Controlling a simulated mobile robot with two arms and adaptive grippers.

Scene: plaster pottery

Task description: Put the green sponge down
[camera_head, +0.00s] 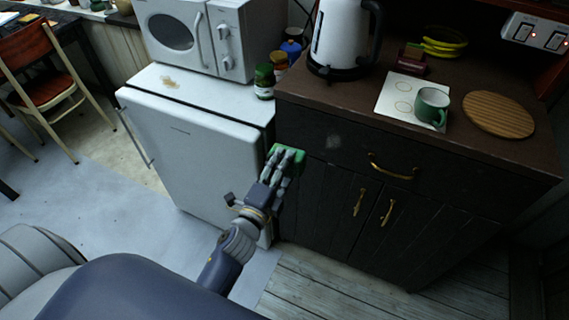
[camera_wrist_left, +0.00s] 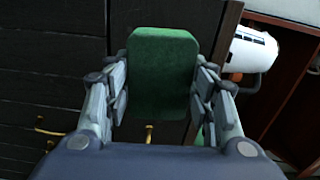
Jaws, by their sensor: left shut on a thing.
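The green sponge (camera_head: 297,156) is in my left gripper (camera_head: 285,160), in front of the dark cabinet near the fridge's right edge. In the left wrist view the sponge (camera_wrist_left: 163,72) is a green rounded block between the two fingers of the gripper (camera_wrist_left: 162,95). The fingers are shut on its sides. It is held in the air, below the level of the brown countertop (camera_head: 455,140). My right gripper is not in view.
Jars (camera_head: 264,82) and a microwave (camera_head: 172,32) stand on the white fridge (camera_head: 190,140). The counter's front strip is clear.

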